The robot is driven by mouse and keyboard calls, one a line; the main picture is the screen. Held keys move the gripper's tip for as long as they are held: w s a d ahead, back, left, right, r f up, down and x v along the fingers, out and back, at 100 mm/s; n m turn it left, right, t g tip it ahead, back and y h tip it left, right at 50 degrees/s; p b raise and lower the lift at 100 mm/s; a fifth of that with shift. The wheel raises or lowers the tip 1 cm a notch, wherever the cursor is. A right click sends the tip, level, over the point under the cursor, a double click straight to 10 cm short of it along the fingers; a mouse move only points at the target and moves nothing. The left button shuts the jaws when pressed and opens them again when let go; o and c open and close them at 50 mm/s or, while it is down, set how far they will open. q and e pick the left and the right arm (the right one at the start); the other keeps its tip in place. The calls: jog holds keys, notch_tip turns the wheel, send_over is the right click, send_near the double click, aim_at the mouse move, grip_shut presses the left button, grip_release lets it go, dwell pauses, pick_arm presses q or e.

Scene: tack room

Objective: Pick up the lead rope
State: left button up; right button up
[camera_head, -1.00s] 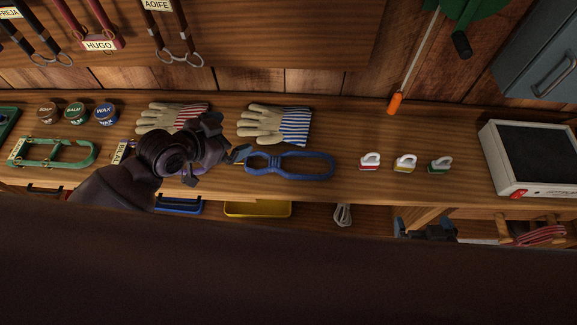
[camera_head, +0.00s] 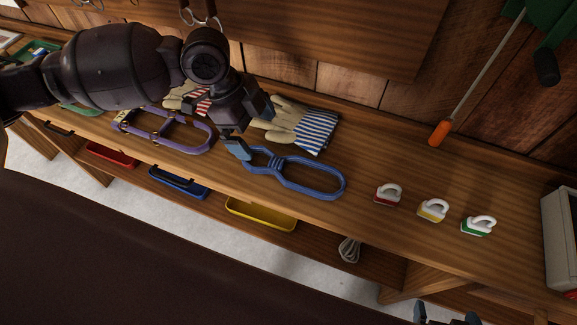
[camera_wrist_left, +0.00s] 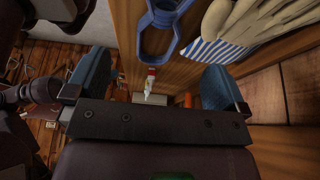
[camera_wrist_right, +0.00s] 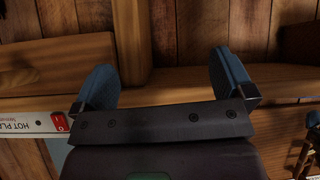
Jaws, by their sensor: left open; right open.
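My right gripper (camera_head: 446,315) shows only at the bottom edge of the head view. In the right wrist view its fingers (camera_wrist_right: 165,80) are apart with nothing between them.
A yellow tray (camera_head: 262,214) and blue tray (camera_head: 180,183) sit below. An orange-ended rod (camera_head: 440,132) leans at the back wall. A hot plate (camera_head: 562,240) stands right.

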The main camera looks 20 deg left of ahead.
aim_at(279, 163)
pick_arm(q)
jog(key=b+x, duration=0.1)
jog(key=x, duration=0.3)
jog(key=shift+a+f, duration=0.1)
jog(key=shift+f, duration=0.05)
jog(key=shift+d+f, duration=0.2)
jog(key=shift+f, duration=0.15)
jog(key=shift+d+f, duration=0.15)
jog(key=shift+f, duration=0.1)
jog(key=b+x, duration=0.2)
jog(key=x, duration=0.2)
jog(key=shift+w+d+f, duration=0.15)
jog(key=shift+d+f, duration=0.15)
jog(key=shift+d, duration=0.05)
jog(key=shift+d+f, duration=0.1)
jog(key=shift+f, duration=0.05)
pick_arm(e)
jog(key=f, duration=0.3)
jog(key=shift+s, duration=0.3)
jog(key=shift+s, duration=0.15)
